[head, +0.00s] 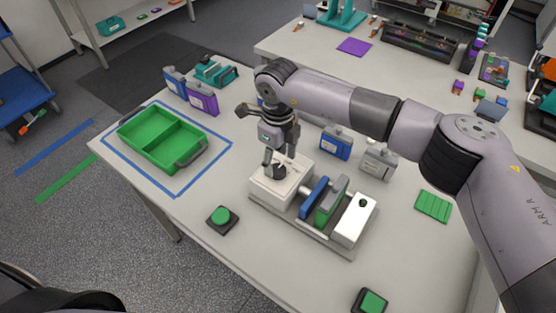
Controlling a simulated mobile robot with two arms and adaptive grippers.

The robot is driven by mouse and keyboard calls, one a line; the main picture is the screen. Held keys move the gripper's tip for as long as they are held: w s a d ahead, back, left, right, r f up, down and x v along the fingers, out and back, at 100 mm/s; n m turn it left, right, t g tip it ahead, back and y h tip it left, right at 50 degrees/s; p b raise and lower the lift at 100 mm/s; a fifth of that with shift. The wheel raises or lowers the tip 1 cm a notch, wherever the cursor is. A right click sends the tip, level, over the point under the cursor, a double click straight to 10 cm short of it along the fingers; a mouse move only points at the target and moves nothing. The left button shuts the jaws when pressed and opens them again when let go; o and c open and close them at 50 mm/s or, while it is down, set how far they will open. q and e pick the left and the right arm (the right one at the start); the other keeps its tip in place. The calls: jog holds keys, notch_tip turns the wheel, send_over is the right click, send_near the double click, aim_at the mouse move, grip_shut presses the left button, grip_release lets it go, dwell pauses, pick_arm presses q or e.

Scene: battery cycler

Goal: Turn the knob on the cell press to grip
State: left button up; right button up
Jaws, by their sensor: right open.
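The cell press (328,231) stands on the near table, with a grey base, white end blocks and a blue and a green plate between them. Its dark knob (279,171) sits on top of the left white block (265,190). My right gripper (279,160) points down over this block, its fingers open around or just above the knob. I cannot tell whether the fingers touch it. The knob's setting is too small to read, and the gripper partly hides it. My left gripper is not in view.
A green two-part tray (160,138) sits inside a blue taped outline at the left. A green button (221,216) is left of the press, and another (372,302) is at the front edge. A blue cell (336,143) and a grey one (379,162) stand behind the press.

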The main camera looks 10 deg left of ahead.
aim_at(278, 168)
notch_tip(278, 168, down, 2)
jog(key=shift+f, duration=0.15)
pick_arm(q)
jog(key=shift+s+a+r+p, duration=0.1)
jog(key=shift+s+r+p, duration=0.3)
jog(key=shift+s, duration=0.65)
pick_arm(e)
jog(key=shift+f, duration=0.55)
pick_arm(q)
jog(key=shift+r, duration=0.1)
pick_arm(e)
jog(key=shift+c, duration=0.6)
jog(key=c, duration=1)
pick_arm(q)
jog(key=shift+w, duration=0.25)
pick_arm(e)
jog(key=shift+c, duration=0.2)
